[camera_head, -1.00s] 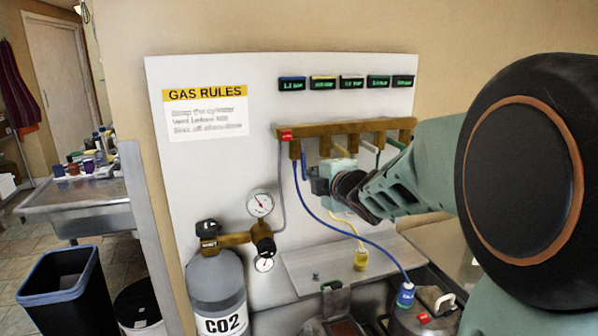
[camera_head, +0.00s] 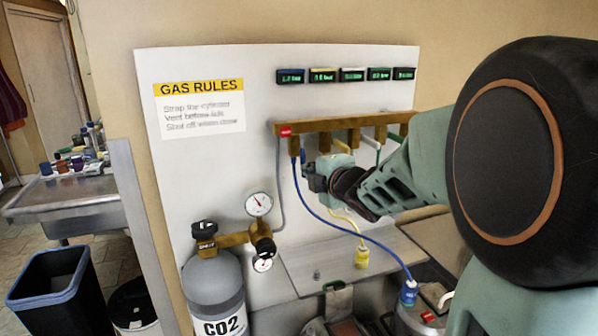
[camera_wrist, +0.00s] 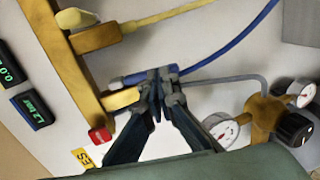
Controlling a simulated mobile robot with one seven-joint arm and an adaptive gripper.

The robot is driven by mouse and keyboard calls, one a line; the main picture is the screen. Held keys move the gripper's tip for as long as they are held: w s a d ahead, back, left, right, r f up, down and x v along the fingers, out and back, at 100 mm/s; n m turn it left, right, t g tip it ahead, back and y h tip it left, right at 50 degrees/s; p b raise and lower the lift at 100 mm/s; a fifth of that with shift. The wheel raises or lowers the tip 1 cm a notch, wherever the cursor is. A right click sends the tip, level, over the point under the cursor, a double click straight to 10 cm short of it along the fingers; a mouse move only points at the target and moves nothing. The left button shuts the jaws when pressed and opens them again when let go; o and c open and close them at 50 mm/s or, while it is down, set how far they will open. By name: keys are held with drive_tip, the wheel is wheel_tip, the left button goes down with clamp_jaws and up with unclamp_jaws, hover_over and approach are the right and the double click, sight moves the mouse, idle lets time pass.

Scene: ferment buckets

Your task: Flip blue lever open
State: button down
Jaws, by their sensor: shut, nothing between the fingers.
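The brass manifold (camera_head: 335,128) runs across the white panel with several valve stubs below it. The leftmost stub (camera_head: 294,147) carries the blue hose (camera_head: 322,216); the manifold (camera_wrist: 85,75) and the blue hose (camera_wrist: 235,45) also show in the wrist view. A blue piece (camera_wrist: 130,79), which looks like the blue lever, lies alongside the brass stub (camera_wrist: 121,99) in the wrist view. My gripper (camera_wrist: 158,90) is shut and empty, its fingertips at the end of this stub, overlapping the blue piece. I cannot tell whether they touch. In the head view my gripper (camera_head: 312,176) partly hides this area.
Gauges (camera_head: 259,204) and a CO2 cylinder (camera_head: 214,285) stand at lower left. A yellow hose (camera_head: 350,228) hangs just right of the blue one. Small displays (camera_head: 351,75) line the panel above. A metal shelf (camera_head: 300,270) and buckets are below.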

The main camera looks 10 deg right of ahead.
drive_tip(key=f+b, duration=0.1)
drive_tip(key=b, duration=0.3)
drive_tip(key=shift+w+t, duration=0.2)
drive_tip(key=shift+t, duration=0.2)
drive_tip(key=t+b, duration=0.1)
drive_tip(key=b, duration=0.4)
drive_tip(key=w+b, duration=0.1)
drive_tip(key=b, duration=0.4)
drive_tip(key=shift+a+f+t+y+b, duration=0.2)
drive_tip(key=shift+f+t+y+b, duration=0.1)
drive_tip(key=shift+f+t+b, duration=0.1)
drive_tip(key=shift+w+r+t+b, duration=0.1)
drive_tip(key=shift+r+t+b, duration=0.15)
drive_tip(key=shift+b, duration=0.7)
